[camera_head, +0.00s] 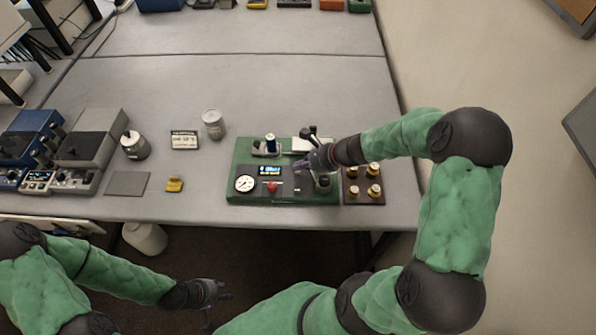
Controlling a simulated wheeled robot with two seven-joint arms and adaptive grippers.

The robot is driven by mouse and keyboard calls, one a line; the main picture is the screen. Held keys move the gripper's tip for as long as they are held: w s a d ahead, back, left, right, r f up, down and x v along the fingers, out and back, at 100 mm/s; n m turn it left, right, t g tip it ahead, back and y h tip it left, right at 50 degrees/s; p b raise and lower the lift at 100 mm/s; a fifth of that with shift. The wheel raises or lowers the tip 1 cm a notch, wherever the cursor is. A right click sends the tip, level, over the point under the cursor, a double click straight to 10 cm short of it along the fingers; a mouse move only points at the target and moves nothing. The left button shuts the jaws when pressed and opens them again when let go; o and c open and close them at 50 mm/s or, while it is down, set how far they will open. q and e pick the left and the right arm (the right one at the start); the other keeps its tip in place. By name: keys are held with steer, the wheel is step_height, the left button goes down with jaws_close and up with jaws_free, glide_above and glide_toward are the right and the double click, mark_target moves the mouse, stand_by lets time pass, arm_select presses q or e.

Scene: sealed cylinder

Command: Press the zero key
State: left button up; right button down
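A green-based instrument (235,165) sits near the table's front edge. Its dark panel carries a round white dial (245,184), a lit blue display (270,171) and a red knob or button (272,187). I cannot make out which part is the zero key; labels are too small to read. My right gripper (302,166) is low over the right part of the panel, to the right of the display, and hides part of it. Whether it touches the panel and how far its fingers are apart is unclear. My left gripper (226,290) is open and empty, away from the instrument, in front of the table.
A tray of brass weights (363,188) stands right of the instrument. A yellow object (175,184), a grey pad (127,184), a label card (184,140), a clear jar (213,124) and a white jar (134,145) stand to the left.

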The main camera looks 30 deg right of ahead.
mark_target(300, 173)
steer(key=shift+f, duration=0.1)
stand_by(0.5)
steer(key=shift+f+b, duration=0.35)
steer(key=shift+b, duration=0.1)
steer(key=shift+f+b, duration=0.35)
stand_by(0.5)
steer(key=shift+r, duration=0.1)
steer(key=shift+r+p, duration=0.65)
steer(key=shift+r, duration=0.05)
steer(key=shift+r+p, duration=2.15)
steer(key=shift+r, duration=0.45)
steer(key=shift+f, duration=0.1)
